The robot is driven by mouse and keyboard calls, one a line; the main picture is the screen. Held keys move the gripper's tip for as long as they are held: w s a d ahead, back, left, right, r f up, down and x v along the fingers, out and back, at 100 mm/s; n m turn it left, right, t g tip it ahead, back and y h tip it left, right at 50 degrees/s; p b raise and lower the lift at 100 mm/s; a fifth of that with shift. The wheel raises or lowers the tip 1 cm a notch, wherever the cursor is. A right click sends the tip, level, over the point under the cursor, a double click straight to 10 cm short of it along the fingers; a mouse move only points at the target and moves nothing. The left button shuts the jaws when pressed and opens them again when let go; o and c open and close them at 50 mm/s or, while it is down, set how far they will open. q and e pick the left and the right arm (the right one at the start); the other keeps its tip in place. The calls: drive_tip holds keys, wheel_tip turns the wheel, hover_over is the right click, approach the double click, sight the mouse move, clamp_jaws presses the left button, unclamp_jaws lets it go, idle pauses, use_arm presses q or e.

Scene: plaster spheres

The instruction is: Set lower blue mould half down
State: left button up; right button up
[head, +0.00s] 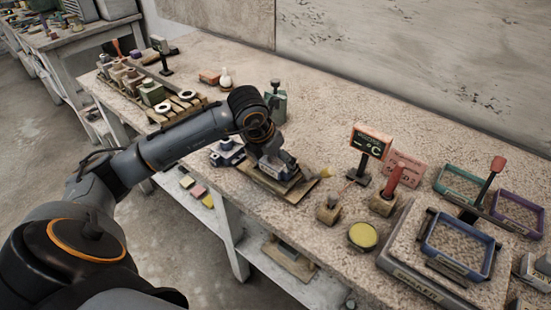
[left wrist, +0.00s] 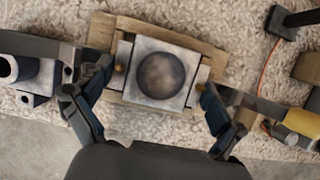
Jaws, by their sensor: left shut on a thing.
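My left gripper (head: 275,160) reaches down over a wooden board (head: 248,170) near the table's front edge. It is shut on a pale grey square mould half (left wrist: 137,97). In the left wrist view this block sits between the fingers of the gripper (left wrist: 150,112), with a round dark cavity (left wrist: 161,76) facing the camera. The block is over the board (left wrist: 100,32); I cannot tell whether it touches it. A blue-grey piece with a pale tube (head: 227,152) stands just left of the board. It also shows in the left wrist view (left wrist: 22,72). My right gripper is out of view.
Right of the board are a temperature display (head: 371,142), a red-handled tool (head: 394,178), a yellow disc (head: 362,235) and a blue frame (head: 458,262) on a block. A wooden rack (head: 178,108) stands at the back left. The table's middle back is clear.

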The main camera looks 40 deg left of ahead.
use_arm(q)
drive_tip(key=shift+f+b, duration=0.85)
drive_tip(key=shift+f, duration=0.1)
drive_tip(key=o, duration=1)
drive_tip(key=shift+c, duration=0.2)
drive_tip(key=shift+r, duration=0.2)
drive_tip(key=shift+r+p, duration=1.2)
drive_tip(key=shift+r, duration=0.7)
drive_tip(key=shift+f, duration=0.1)
